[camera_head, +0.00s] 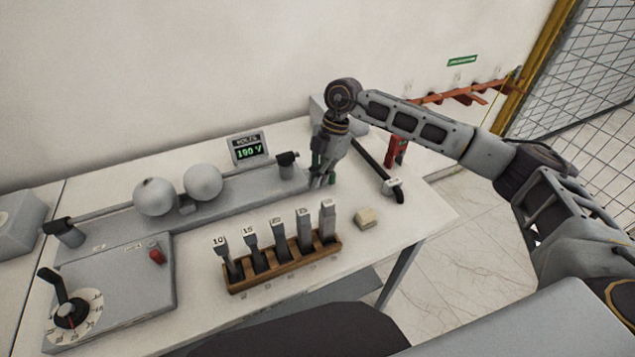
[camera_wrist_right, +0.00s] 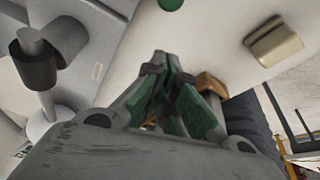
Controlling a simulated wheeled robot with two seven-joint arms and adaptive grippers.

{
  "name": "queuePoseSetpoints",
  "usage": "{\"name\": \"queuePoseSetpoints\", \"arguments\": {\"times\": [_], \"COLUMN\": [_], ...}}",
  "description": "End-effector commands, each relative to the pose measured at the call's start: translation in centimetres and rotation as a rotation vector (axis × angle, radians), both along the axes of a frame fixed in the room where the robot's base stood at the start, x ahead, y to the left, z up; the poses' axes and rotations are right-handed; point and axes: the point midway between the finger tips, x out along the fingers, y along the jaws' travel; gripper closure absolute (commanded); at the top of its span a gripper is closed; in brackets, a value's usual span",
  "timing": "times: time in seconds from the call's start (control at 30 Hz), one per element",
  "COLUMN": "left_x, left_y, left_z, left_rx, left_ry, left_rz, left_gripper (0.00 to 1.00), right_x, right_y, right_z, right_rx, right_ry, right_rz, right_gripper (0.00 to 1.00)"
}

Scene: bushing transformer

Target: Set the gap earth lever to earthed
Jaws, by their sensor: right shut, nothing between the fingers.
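My right gripper (camera_head: 322,181) points down at the right end of the grey sphere-gap base (camera_head: 240,198), its fingers closed and empty. In the wrist view its green-padded fingers (camera_wrist_right: 165,75) come together at the tips. A small green round part (camera_wrist_right: 172,3) shows at the top edge of that view, apart from the fingertips; a green spot (camera_head: 332,180) also shows beside the gripper in the head view. I cannot tell whether this belongs to the gap earth lever, or read the lever's position. Two pale spheres (camera_head: 155,196) (camera_head: 203,181) stand on the base. My left gripper is not in view.
A wooden rack (camera_head: 283,266) of several numbered bars and a beige block (camera_head: 367,217) stand in front. A black rod (camera_head: 375,163) lies right of the gripper, near a red part (camera_head: 397,151). A control panel (camera_head: 115,285) with a red switch (camera_head: 157,254) is left.

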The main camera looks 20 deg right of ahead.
Motion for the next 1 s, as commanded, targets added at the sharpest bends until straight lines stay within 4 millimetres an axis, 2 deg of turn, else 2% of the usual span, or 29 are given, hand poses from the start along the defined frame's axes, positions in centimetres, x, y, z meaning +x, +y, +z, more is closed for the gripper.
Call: {"name": "queuePoseSetpoints", "arguments": {"times": [0.3,0.5,0.7,1.0], "left_x": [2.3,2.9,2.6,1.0], "left_y": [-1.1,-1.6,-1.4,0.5], "left_z": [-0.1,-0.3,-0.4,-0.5], "left_rx": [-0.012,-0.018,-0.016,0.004], "left_ry": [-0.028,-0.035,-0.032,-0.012], "left_rz": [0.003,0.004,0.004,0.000], "left_gripper": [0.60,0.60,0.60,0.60], "right_x": [0.7,1.2,1.5,1.6], "right_y": [-0.8,-1.5,-2.0,-2.2], "right_z": [2.9,5.5,7.3,7.8], "right_rx": [0.000,0.000,0.000,0.000], "right_ry": [-0.003,-0.003,-0.001,0.001], "right_rz": [-0.001,0.000,0.000,0.000], "right_gripper": [1.00,1.00,1.00,1.00]}}
